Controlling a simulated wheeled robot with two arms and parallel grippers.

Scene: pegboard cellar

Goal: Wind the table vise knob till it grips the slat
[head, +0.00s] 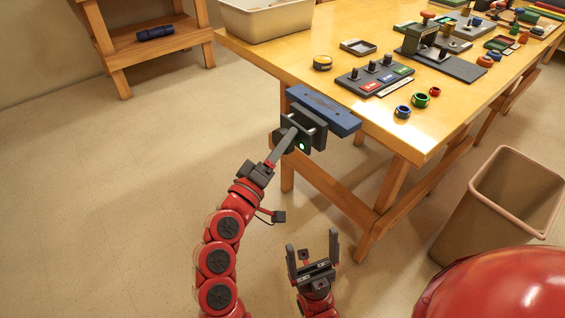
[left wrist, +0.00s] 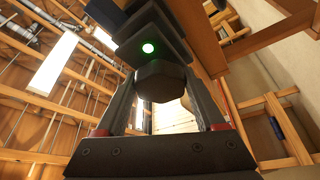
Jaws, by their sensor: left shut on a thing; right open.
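The table vise (head: 318,125) is fixed at the near edge of the wooden table, with dark plates and rods in front of a long blue bar (head: 345,122). A green light glows on its front plate. I cannot clearly tell the slat apart from the vise parts. In the left wrist view the dark, faceted knob (left wrist: 160,80) sits between the two fingers, below the green light. My left gripper (head: 288,136) is shut on this knob, which it mostly hides in the head view. My right gripper (head: 312,250) is open and empty, low in front of the table.
On the table are a panel with several dark knobs (head: 372,77), a yellow-black round item (head: 322,62), coloured rings (head: 420,100) and a pale bin (head: 262,22). A brown waste bin (head: 470,215) stands at right. Floor at left is clear.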

